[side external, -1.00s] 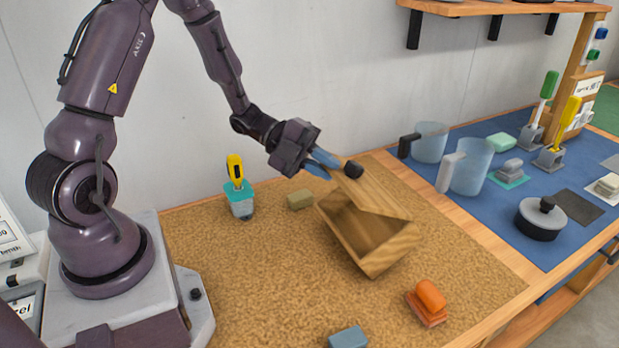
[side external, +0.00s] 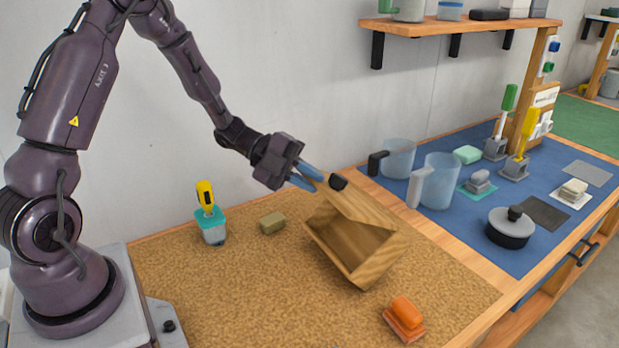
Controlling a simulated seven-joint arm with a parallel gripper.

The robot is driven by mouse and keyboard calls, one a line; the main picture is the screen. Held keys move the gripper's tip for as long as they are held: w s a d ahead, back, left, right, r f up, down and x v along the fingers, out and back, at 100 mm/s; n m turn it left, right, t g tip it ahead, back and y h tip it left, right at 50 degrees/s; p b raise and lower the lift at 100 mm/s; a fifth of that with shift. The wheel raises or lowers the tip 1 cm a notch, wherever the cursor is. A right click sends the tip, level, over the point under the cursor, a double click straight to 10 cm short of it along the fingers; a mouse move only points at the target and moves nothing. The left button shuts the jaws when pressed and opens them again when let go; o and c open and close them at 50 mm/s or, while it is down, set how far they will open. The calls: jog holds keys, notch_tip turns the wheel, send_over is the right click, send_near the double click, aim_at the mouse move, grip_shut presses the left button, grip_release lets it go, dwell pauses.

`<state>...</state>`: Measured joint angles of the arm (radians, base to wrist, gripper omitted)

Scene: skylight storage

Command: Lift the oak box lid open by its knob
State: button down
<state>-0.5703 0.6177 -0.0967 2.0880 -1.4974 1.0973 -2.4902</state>
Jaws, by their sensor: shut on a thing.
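The oak box (side external: 378,268) sits on the cork mat, and its open inside shows below the lid. The oak lid (side external: 358,207) is tilted up, high at the end near my gripper and low at the box's right side. The dark round knob (side external: 338,182) is near the lid's raised end. My gripper (side external: 322,181) reaches in from the upper left with its blue fingers shut on the knob. The lid's raised edge partly hides the fingertips and their contact with the knob.
On the cork mat (side external: 215,290) are a yellow-handled tool in a teal holder (side external: 211,226), an olive block (side external: 271,222) and an orange block (side external: 405,318). Two clear jugs (side external: 440,182) (side external: 398,158) and a lidded pot (side external: 510,228) stand on the blue mat. A shelf (side external: 460,27) is above.

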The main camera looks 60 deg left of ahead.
jog(key=shift+s+f, duration=0.1)
jog(key=shift+f, duration=0.05)
dwell(0.3)
jog(key=c, duration=1.2)
grip_release()
jog(key=shift+o, duration=0.2)
jog(key=shift+a, duration=0.1)
jog(key=v, duration=1.3)
